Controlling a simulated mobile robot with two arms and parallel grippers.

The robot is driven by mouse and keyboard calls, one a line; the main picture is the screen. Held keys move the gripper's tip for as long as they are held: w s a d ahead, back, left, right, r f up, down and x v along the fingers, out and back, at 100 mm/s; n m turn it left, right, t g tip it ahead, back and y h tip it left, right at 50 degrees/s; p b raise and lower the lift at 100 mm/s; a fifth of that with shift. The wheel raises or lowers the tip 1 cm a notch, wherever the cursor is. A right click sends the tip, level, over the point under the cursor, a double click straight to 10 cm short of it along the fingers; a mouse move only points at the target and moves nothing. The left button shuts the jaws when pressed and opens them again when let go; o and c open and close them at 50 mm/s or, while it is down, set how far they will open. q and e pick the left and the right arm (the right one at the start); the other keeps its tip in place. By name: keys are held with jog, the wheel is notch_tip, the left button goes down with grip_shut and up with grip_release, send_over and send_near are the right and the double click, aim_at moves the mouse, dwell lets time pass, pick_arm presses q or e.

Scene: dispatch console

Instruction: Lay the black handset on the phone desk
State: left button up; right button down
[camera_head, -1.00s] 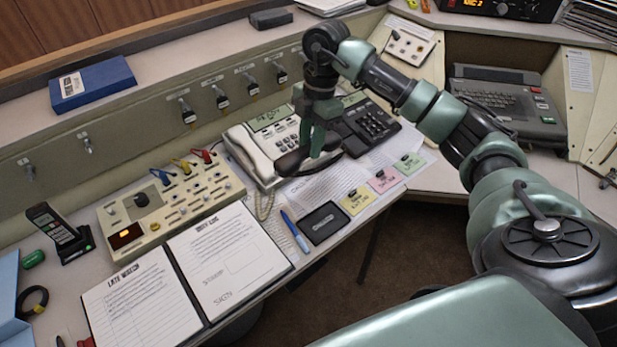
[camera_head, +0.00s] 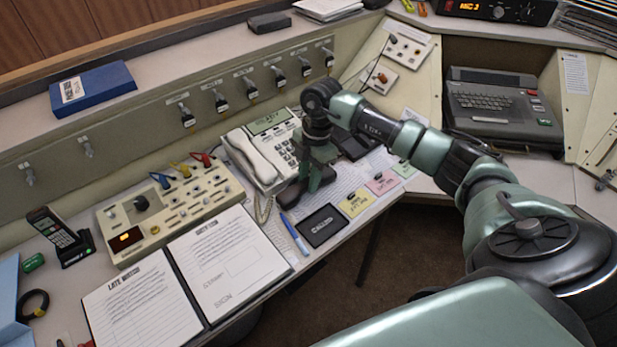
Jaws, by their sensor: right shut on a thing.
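My right gripper (camera_head: 311,182) points down over the phone desk (camera_head: 352,226) and is shut on the black handset (camera_head: 287,195). The handset is low over the printed sheet, just in front of the white phone (camera_head: 262,160). I cannot tell whether it touches the sheet or desk. The gripper hides its middle. The black desk phone (camera_head: 357,147) is behind my wrist and partly hidden. My left gripper is not in view.
A black pad (camera_head: 322,225), a blue pen (camera_head: 294,233) and coloured notes (camera_head: 383,183) lie along the front edge. An open binder (camera_head: 220,262) and a beige control box (camera_head: 170,210) fill the left. A keyboard unit (camera_head: 497,107) stands at right.

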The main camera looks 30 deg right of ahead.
jog(key=shift+f, duration=0.1)
jog(key=c, duration=1.1)
grip_release()
jog(key=shift+r, duration=0.2)
jog(key=r, duration=0.4)
jog(key=d+r, duration=0.1)
jog(key=r, duration=0.3)
jog(key=d+r+b, duration=0.1)
jog(key=r, duration=0.2)
jog(key=shift+r, duration=0.4)
